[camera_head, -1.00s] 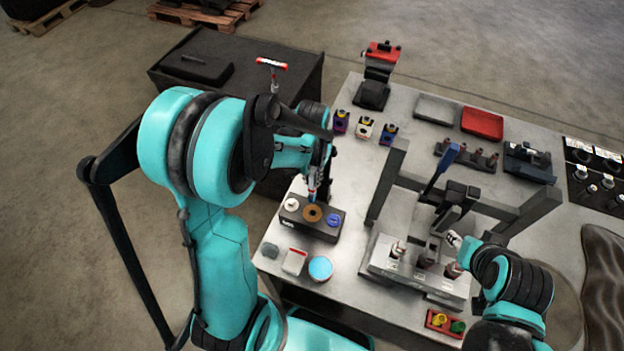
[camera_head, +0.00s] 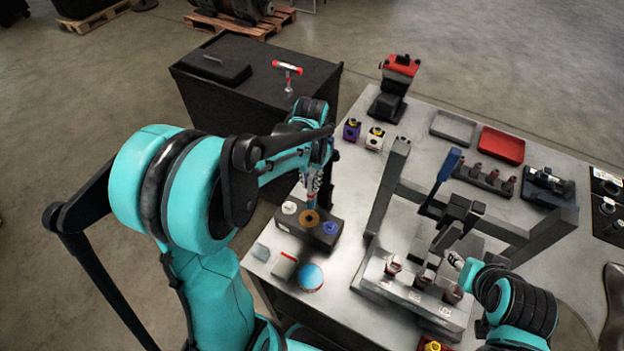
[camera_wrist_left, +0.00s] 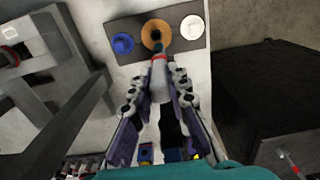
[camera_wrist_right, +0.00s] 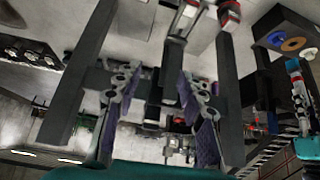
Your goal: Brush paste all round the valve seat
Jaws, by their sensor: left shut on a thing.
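The valve seat (camera_head: 309,217) looks like a brown ring on a dark block (camera_head: 290,232), between a white and a blue round piece. It also shows in the left wrist view (camera_wrist_left: 149,27). My left gripper (camera_head: 313,188) is shut on a slim brush (camera_wrist_left: 159,76) with a pale handle, a red band and a dark teal tip. The brush points down at the seat, its tip at the ring's hole and near edge. I cannot tell whether the tip touches. My right gripper (camera_wrist_right: 157,105) is open and looks empty, over at the grey fixture.
A round tin with a blue top (camera_head: 310,277) and a small red-and-white box (camera_head: 284,266) sit in front of the block. A grey frame fixture (camera_head: 389,190) with a blue handle (camera_head: 441,170) stands to the right. A red tray (camera_head: 501,146) lies further back.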

